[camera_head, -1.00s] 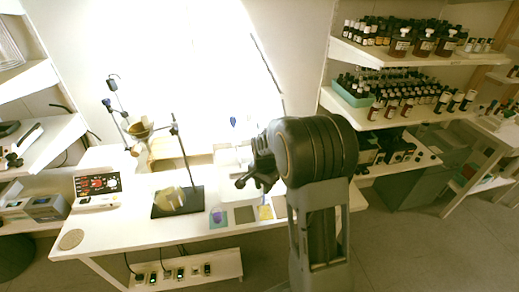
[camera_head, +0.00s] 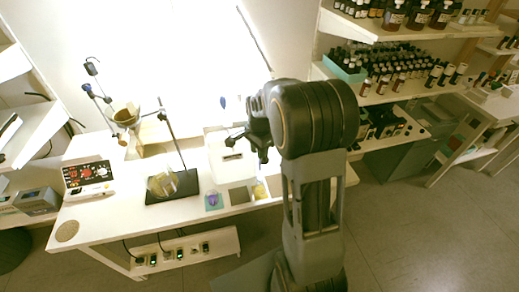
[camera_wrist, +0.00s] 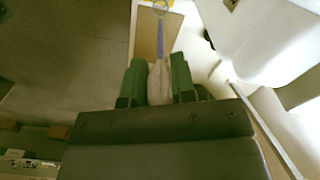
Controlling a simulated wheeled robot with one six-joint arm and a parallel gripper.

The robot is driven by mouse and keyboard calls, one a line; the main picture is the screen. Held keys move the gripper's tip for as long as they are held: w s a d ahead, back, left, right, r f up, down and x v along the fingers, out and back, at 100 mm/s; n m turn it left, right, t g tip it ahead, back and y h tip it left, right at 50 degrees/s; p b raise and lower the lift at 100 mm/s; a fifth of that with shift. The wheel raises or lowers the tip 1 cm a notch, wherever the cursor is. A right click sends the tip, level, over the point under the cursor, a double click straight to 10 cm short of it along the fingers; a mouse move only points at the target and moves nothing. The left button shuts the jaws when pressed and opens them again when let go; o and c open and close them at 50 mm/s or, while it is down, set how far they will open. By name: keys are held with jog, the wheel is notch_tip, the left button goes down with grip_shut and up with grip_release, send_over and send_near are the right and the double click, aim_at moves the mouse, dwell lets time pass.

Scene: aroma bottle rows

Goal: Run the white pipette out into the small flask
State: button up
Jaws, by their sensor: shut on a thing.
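My gripper (camera_wrist: 158,82) has its green fingers shut on the pale bulb of the white pipette (camera_wrist: 160,75) in the wrist view. The pipette's bluish see-through stem points away from the fingers, toward a clear round rim, seemingly the small flask (camera_wrist: 161,5), at the top edge. I cannot tell whether the tip is inside the rim or short of it. In the head view my gripper (camera_head: 258,150) hangs above the bench's front edge, over a yellow patch with a small clear vessel (camera_head: 260,189). The held pipette is hard to make out there.
A vessel with purple contents (camera_head: 212,199) stands on a green mat, left of a dark flat square (camera_head: 239,195). A blue bulb (camera_head: 222,103) stands upright behind. A stand with a dark base (camera_head: 172,187) is further left. Bottle shelves (camera_head: 390,95) are at the right.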

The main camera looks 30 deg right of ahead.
jog(key=shift+f+b, duration=1.3)
jog(key=shift+f, duration=0.6)
jog(key=shift+c, duration=0.2)
jog(key=shift+c, duration=1.3)
dwell(2.3)
jog(key=o, duration=0.3)
jog(key=shift+r, duration=0.2)
